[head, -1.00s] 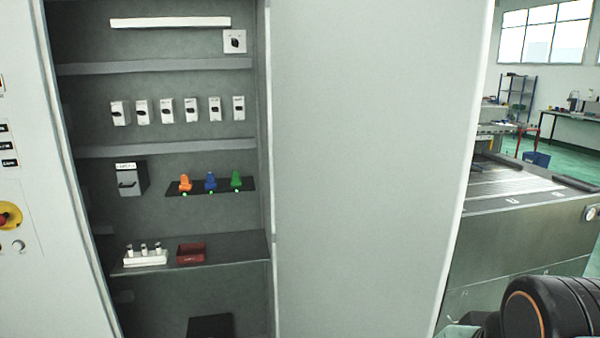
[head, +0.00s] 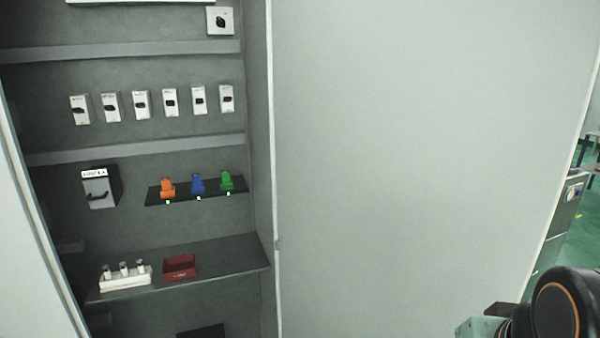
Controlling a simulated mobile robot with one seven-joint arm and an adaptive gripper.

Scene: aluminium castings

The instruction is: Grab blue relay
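The blue relay (head: 198,184) stands upright on a small dark shelf (head: 151,197) inside the open cabinet. It is the middle one of three, between an orange relay (head: 167,188) on its left and a green relay (head: 227,181) on its right. A small light shows at the shelf's front edge below each relay. The one under the orange relay looks green, the other two whitish. My gripper is not in view; only part of my own arm shows at the lower right, well away from the relay.
A lower shelf (head: 225,259) holds a white rack (head: 125,280) with three pegs and a red bin (head: 180,266). A grey box with a handle (head: 101,187) is left of the relays. Several white switches (head: 140,104) hang above. The cabinet door (head: 420,140) fills the right side.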

